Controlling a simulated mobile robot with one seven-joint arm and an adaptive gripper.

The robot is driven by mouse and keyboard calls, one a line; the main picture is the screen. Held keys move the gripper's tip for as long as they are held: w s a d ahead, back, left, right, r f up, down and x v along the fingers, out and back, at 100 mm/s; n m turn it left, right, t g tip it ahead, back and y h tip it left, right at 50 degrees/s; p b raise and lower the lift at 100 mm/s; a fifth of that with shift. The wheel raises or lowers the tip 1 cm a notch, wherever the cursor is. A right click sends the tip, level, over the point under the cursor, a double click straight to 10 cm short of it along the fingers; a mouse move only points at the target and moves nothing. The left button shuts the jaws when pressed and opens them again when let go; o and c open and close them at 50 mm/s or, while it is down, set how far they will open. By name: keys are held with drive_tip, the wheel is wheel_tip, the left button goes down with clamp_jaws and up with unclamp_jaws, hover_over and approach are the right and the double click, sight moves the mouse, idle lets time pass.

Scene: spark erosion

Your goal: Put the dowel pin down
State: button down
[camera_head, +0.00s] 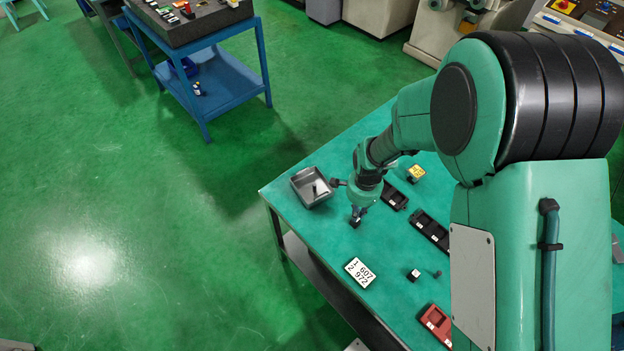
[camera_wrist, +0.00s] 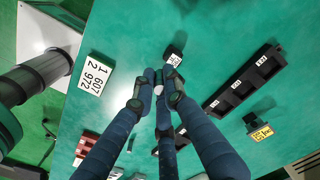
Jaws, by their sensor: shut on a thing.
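My gripper (camera_head: 357,217) is low over the left part of the green table (camera_head: 325,235), pointing down. In the wrist view its three dark blue fingers (camera_wrist: 160,86) are closed together around something small. I take it to be the dowel pin; a small pale spot shows between the fingers, but the fingers hide most of it. A black block with a white label (camera_wrist: 178,50) is just beyond the fingertips; I cannot tell whether they touch.
A grey bin (camera_head: 299,184) with a small dark item is left of the gripper. A numbered plate (camera_head: 360,272), black trays (camera_head: 430,231), a yellow-topped block (camera_head: 416,172), a labelled black block (camera_head: 413,275) and a red tray (camera_head: 430,316) lie around. Bare table shows between gripper and plate.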

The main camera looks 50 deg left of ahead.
drive_tip(key=w+a+r+p, duration=0.1)
drive_tip(key=a+p, duration=0.1)
drive_tip(key=a, duration=0.8)
drive_tip(key=n+p, duration=0.1)
drive_tip(key=p, duration=0.3)
hover_over(309, 187)
drive_tip(key=shift+r, duration=0.1)
drive_tip(key=shift+d, duration=0.1)
drive_tip(key=shift+f, duration=2.95)
drive_tip(key=shift+f, duration=2.1)
drive_tip(key=shift+f, duration=0.1)
